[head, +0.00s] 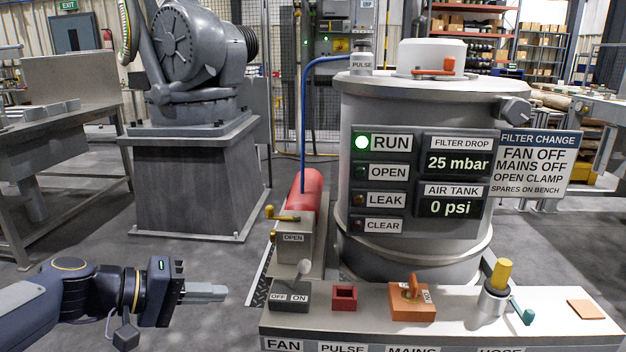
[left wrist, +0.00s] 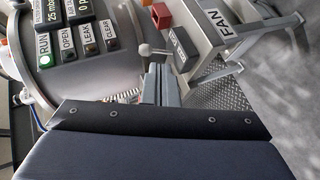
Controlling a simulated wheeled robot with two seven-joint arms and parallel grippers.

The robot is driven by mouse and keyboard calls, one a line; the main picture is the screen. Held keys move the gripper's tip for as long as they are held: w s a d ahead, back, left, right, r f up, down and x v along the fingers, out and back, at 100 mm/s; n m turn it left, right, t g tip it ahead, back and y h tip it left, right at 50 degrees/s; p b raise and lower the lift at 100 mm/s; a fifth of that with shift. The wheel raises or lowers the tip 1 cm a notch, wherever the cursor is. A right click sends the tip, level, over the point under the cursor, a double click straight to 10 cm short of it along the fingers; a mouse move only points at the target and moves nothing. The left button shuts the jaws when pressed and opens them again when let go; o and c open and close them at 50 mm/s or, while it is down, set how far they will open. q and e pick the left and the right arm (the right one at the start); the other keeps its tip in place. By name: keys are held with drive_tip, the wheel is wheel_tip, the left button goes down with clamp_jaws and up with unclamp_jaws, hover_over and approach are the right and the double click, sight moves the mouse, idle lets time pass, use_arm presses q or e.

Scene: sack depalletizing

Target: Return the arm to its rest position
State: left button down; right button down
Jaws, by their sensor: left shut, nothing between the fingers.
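My left arm comes in from the lower left of the head view. Its left gripper (head: 222,293) is shut and empty, pointing right, left of the bench and apart from it. In the left wrist view the shut fingers (left wrist: 160,84) point toward the fan lever (left wrist: 146,49), whose grey box carries OFF and ON labels. The lever (head: 303,268) also shows in the head view, on the left end of the bench. I cannot see my right gripper.
The control bench (head: 440,325) holds a red box (head: 344,297), an orange mains switch (head: 411,298) and a hose fitting with a yellow top (head: 503,275). Behind stands a grey filter drum (head: 400,240) reading RUN, 25 mbar and 0 psi. Floor around my arm is clear.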

use_arm(q)
drive_tip(key=s+f+m+g+y, duration=0.1)
drive_tip(key=s+f+y, duration=0.4)
drive_tip(key=s, duration=0.5)
drive_tip(key=s+f+m+y, duration=0.2)
drive_tip(key=s+f, duration=0.6)
drive_tip(key=s, duration=0.3)
wheel_tip(320, 180, up, 27)
drive_tip(key=a+p, duration=0.1)
drive_tip(key=p, duration=2.6)
drive_tip(key=shift+g+y, duration=0.3)
